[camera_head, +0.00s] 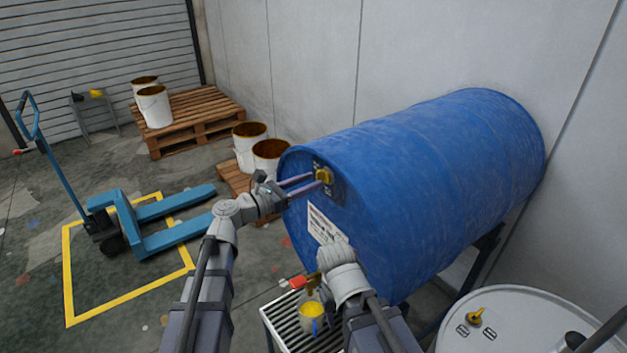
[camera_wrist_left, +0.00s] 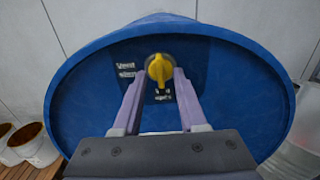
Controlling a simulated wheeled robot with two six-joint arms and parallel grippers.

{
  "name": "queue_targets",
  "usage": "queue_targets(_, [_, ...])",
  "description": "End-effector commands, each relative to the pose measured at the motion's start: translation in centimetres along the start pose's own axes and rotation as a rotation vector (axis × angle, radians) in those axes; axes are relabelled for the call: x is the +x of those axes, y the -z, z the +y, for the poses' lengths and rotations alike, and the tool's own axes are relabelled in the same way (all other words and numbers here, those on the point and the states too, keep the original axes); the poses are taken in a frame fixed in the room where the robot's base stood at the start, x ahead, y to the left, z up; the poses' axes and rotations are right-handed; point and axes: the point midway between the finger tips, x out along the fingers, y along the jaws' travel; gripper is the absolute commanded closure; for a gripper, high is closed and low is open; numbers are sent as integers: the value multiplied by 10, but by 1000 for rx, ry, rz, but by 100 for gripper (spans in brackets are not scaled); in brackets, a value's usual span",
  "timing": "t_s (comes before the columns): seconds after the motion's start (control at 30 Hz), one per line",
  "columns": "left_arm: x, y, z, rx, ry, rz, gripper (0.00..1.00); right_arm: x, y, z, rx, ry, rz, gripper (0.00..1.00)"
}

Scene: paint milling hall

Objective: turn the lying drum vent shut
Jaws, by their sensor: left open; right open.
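The blue drum (camera_head: 420,170) lies on its side on a dark stand. Its yellow vent knob (camera_head: 324,175) sits on a dark plate high on the round end. In the left wrist view the knob (camera_wrist_left: 159,69) stands roughly upright, with small white labels to its left and below, too small to read surely. My left gripper (camera_head: 310,182) is open, its fingers pointing at the knob. In the wrist view its fingertips (camera_wrist_left: 155,80) lie either side of the knob's lower part; contact cannot be told. My right wrist (camera_head: 340,265) is low before the drum end; its fingers are hidden.
A red-handled tap (camera_head: 298,283) is near my right wrist, above a yellow-filled container (camera_head: 312,312) on a slatted grate (camera_head: 285,325). A white drum top (camera_head: 520,325) is at lower right. A blue pallet jack (camera_head: 150,225) and pallets (camera_head: 195,120) with buckets stand left.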

Motion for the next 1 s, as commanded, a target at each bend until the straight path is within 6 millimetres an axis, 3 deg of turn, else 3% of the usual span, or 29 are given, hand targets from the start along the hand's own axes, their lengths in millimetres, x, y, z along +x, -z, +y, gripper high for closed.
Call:
queue_targets(0.2, [17, 0, 0, 1, 0, 0, 59, 0, 0, 0, 0, 0, 0, 50])
queue_targets(0.5, [18, 0, 0, 1, 0, 0, 59, 0, 0, 0, 0, 0, 0, 50])
queue_targets(0.87, [18, 0, 0, 1, 0, 0, 99, 0, 0, 0, 0, 0, 0, 50])
queue_targets(1.0, [18, 0, 0, 1, 0, 1, 100, 0, 0, 0, 0, 0, 0, 50])
